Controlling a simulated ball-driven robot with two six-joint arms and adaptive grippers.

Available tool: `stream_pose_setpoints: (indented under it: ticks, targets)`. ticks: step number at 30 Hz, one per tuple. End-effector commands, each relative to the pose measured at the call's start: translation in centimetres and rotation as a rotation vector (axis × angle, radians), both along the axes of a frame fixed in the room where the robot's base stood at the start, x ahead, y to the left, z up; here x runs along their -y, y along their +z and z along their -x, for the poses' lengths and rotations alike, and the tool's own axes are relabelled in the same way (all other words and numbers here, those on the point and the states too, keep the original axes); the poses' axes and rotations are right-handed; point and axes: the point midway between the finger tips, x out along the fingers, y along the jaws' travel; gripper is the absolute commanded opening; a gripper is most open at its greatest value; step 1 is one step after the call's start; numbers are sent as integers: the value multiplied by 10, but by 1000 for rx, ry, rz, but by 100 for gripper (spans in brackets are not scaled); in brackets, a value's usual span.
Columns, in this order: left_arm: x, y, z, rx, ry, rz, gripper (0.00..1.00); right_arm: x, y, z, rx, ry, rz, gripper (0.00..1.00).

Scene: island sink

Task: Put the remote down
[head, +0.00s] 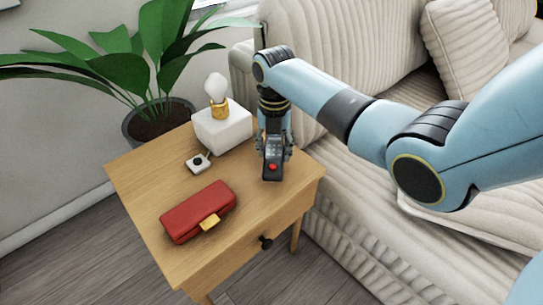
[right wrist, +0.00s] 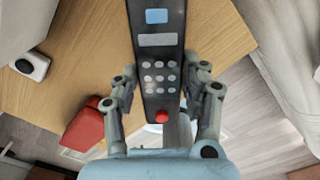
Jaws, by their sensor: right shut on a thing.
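A dark remote (head: 272,165) with a red button is in my right gripper (head: 274,148), over the right part of the wooden side table (head: 150,181). In the right wrist view the remote (right wrist: 158,65) lies between the two fingers of the right gripper (right wrist: 160,92), with grey buttons and a blue patch showing. The right gripper is shut on the remote. I cannot tell whether the remote touches the tabletop. My left gripper is in neither view.
A red purse (head: 195,214) lies at the table's front left. A potted plant (head: 155,118) is at the back left, a cream sofa (head: 345,190) at the right.

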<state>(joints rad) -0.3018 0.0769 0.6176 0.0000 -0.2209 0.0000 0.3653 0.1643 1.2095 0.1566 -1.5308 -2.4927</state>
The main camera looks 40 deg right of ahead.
Motion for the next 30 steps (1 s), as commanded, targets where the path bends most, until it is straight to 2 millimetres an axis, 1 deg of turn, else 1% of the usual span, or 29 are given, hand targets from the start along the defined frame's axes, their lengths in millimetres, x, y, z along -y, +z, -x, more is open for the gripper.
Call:
stream_pose_setpoints:
  ticks: [5, 9, 11, 21, 22, 27, 30]
  targets:
    - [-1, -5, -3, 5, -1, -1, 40, -3, -11, -3, -1, 0, 0, 10]
    - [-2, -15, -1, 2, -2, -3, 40, -4, -35, -2, -4, 0, 0, 10]
    - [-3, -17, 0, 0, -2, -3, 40, -4, -42, -2, -2, 0, -1, 10]
    - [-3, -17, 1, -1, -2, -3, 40, -3, -44, -2, 0, 0, 0, 10]
    - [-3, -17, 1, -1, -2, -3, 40, -3, -45, -2, -1, 0, 1, 46]
    - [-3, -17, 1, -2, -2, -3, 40, -3, -44, -2, 0, 0, 0, 68]
    - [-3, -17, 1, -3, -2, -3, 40, -3, -44, -2, 0, 0, 0, 68]
